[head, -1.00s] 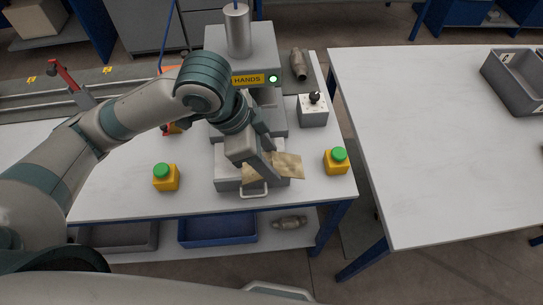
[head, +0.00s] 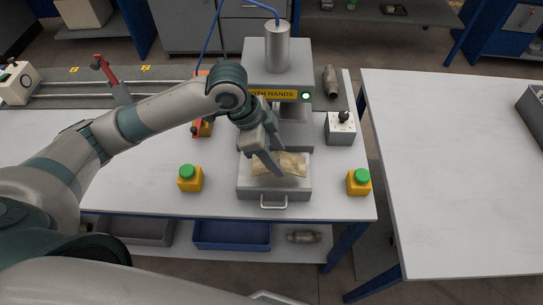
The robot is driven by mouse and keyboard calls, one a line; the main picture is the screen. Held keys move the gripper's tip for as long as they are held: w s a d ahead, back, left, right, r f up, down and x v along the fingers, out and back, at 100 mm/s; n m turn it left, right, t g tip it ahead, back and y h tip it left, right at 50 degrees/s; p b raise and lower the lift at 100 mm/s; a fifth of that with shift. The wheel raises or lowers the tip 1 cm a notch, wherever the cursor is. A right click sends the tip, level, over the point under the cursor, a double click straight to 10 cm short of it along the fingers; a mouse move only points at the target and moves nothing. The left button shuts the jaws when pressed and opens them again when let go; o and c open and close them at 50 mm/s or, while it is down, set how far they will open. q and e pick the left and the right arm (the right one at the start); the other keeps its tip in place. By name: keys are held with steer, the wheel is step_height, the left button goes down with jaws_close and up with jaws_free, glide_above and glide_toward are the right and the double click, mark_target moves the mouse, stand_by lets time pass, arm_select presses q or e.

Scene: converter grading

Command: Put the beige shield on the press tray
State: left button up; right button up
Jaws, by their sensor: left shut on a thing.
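The beige shield (head: 290,164) is a thin tan sheet at the press tray (head: 255,193), a grey drawer with a handle at the front of the press. My left gripper (head: 276,171) reaches down from above and is shut on the shield's left part, hiding some of it. The shield lies over the tray area. I cannot tell whether it rests on the tray or is just above it. My right gripper is not in view.
The press (head: 279,58) with a yellow label and lit green lamp stands behind. Yellow boxes with green buttons stand left (head: 190,178) and right (head: 359,182). A grey control box (head: 341,128) is at the right. The right table (head: 450,180) is largely bare.

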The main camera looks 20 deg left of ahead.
arm_select(q)
steer(key=shift+w+a+f, duration=0.85)
steer(key=shift+w+a, duration=0.1)
steer(key=shift+w, duration=0.2)
steer(key=shift+f, duration=0.1)
steer(key=shift+f+p, duration=0.9)
steer(key=shift+f, duration=1.1)
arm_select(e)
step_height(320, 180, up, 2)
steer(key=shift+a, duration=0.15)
arm_select(q)
steer(key=o, duration=1.1)
steer(key=shift+f, duration=0.1)
